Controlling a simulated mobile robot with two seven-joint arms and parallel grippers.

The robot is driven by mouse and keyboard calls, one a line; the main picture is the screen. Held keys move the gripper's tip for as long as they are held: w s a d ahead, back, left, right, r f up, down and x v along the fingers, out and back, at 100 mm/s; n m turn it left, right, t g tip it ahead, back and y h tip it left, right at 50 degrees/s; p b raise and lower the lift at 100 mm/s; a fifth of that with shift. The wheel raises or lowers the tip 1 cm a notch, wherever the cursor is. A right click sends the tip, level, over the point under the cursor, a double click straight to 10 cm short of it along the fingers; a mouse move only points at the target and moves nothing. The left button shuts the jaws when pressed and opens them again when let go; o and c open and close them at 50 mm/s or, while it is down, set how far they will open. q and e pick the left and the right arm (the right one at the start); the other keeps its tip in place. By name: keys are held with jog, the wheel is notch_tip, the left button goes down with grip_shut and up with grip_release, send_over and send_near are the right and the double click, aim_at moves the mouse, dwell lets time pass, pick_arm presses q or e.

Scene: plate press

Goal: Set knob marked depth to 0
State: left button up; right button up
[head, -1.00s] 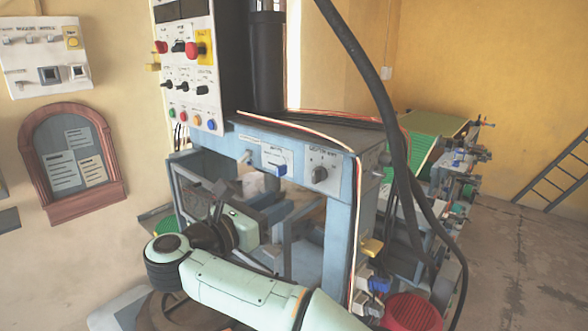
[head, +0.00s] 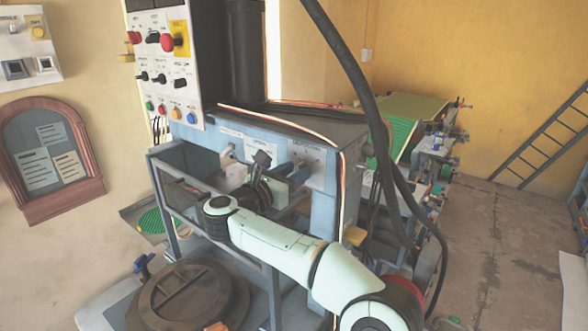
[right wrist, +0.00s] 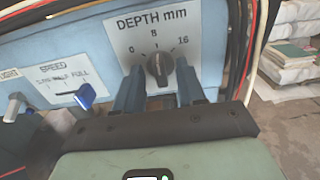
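The depth knob (right wrist: 160,68) is black and sits on a white plate (right wrist: 120,45) lettered "DEPTH mm", with 0 at the left, 8 at the top and 16 at the right. Its pale pointer line looks near the 8, roughly upright. My right gripper (right wrist: 159,85) is open, with one finger on each side of the knob and narrow gaps visible; contact is not clear. In the head view my right gripper (head: 298,172) is at the blue press front (head: 265,135), and the knob is largely hidden there. My left gripper is out of view.
A blue-handled speed switch (right wrist: 86,97) sticks out left of the depth plate. Red and white wires and a thick black hose (head: 352,75) run along the right side. A control box (head: 165,65) stands above left. A round dark lid (head: 190,295) lies below.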

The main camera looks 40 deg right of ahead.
jog(key=shift+w+d, duration=0.1)
jog(key=shift+d, duration=0.05)
jog(key=shift+c, duration=0.3)
grip_shut()
